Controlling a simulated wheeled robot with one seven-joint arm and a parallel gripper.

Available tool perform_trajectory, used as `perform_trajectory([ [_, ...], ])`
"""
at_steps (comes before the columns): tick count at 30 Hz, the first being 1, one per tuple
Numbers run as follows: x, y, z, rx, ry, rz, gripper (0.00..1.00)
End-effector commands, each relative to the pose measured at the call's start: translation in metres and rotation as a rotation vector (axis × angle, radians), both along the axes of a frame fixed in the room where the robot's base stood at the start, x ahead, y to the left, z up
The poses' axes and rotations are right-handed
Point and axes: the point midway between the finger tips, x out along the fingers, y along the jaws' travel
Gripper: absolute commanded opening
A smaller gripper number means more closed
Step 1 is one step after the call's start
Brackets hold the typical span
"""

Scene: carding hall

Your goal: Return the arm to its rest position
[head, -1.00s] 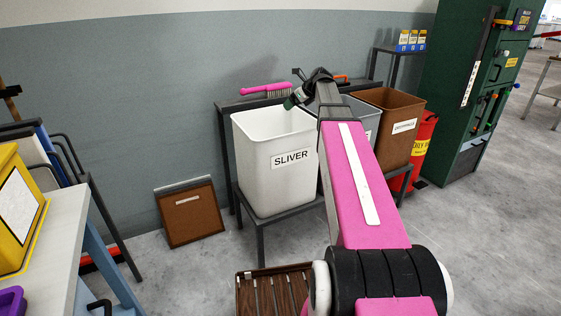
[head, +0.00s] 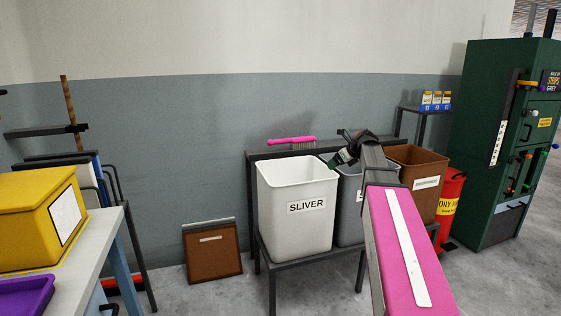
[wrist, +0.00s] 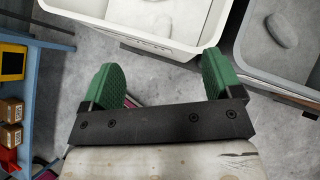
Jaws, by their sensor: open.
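My gripper (wrist: 160,85) shows in the wrist view with its two green-padded fingers spread apart and nothing between them. In the head view my gripper (head: 343,158) is small and dark, at the end of my outstretched pink arm, near the rims of the white and grey bins. In the wrist view the white bin (wrist: 130,38) lies just beyond the fingertips and the grey bin (wrist: 240,62) is to the right. My arm hides part of the grey bin in the head view.
The white bin labelled SLIVER (head: 290,232), grey bin (head: 350,215) and brown bin (head: 418,195) stand on a dark stand. A red bin (head: 447,215) and green cabinet (head: 480,150) are at right. A table (head: 95,255) with a yellow box (head: 35,225) is at left.

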Motion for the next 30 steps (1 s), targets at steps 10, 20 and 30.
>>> perform_trajectory([
  [10, -0.016, 0.008, -0.03, -0.101, -0.027, 0.105, 0.85],
  [20, -0.051, 0.022, -0.088, -0.298, -0.079, 0.336, 0.85],
  [30, -0.138, 0.045, -0.194, -0.65, -0.17, 0.908, 0.85],
])
